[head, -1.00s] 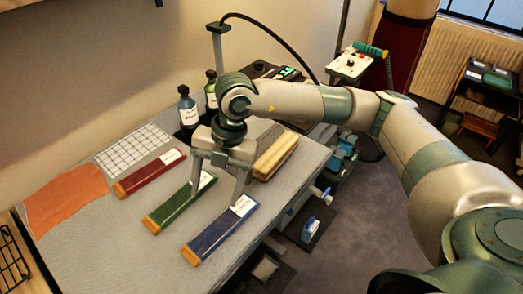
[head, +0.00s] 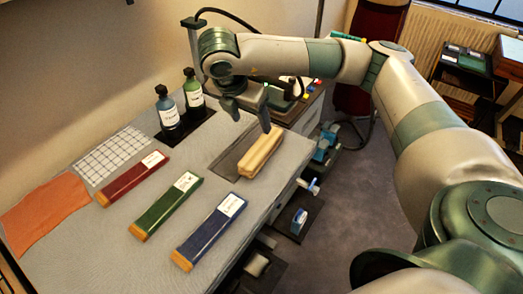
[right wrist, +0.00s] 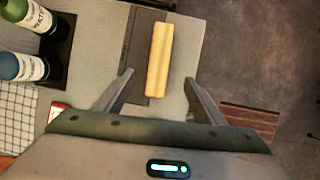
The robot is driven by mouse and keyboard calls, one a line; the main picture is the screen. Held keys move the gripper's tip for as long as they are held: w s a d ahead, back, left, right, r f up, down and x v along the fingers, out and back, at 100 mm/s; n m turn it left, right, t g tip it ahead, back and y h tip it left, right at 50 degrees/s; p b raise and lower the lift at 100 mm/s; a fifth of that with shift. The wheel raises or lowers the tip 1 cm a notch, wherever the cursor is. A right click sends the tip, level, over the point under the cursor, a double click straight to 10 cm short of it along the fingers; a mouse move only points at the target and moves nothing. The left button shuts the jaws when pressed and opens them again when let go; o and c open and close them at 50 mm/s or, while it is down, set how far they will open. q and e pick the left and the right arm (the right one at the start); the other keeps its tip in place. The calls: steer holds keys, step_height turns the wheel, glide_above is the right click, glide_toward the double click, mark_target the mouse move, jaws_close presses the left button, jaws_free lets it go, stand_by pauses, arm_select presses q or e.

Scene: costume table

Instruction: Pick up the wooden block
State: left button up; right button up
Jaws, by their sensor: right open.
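The wooden block (head: 260,153) is a pale, long bar lying on a dark grey rectangle at the right part of the table. In the right wrist view the block (right wrist: 159,55) lies lengthwise ahead, its near end between the fingertips in the picture. My right gripper (head: 248,115) is open and empty, above the table at the block's far end. In the right wrist view the gripper (right wrist: 158,78) has one finger on each side of the block. I cannot tell its exact height. My left gripper is not in view.
Red (head: 133,179), green (head: 166,206) and blue (head: 208,232) cases lie left of the block. Two bottles (head: 168,113) (head: 194,92) stand at the back. A gridded cloth (head: 112,153) and an orange cloth (head: 45,209) lie left. The table's right edge is near the block.

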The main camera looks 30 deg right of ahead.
steer(key=f, duration=0.1)
steer(key=p, duration=0.4)
glide_above(262, 145)
steer(key=s+a, duration=0.1)
steer(key=a, duration=0.1)
step_height(262, 145, down, 9)
steer(key=shift+r, duration=0.1)
steer(key=shift+d+f, duration=0.15)
steer(key=shift+f, duration=0.35)
steer(key=shift+w+d+f+p, duration=0.25)
steer(key=shift+f+p, duration=0.35)
steer(key=shift+p, duration=0.35)
steer(key=p+x, duration=0.1)
steer(key=x, duration=0.1)
steer(key=shift+d+f, duration=0.2)
steer(key=shift+f, duration=0.2)
steer(key=shift+w+d+f+p, duration=0.1)
steer(key=shift+f+p, duration=0.2)
steer(key=shift+f, duration=0.15)
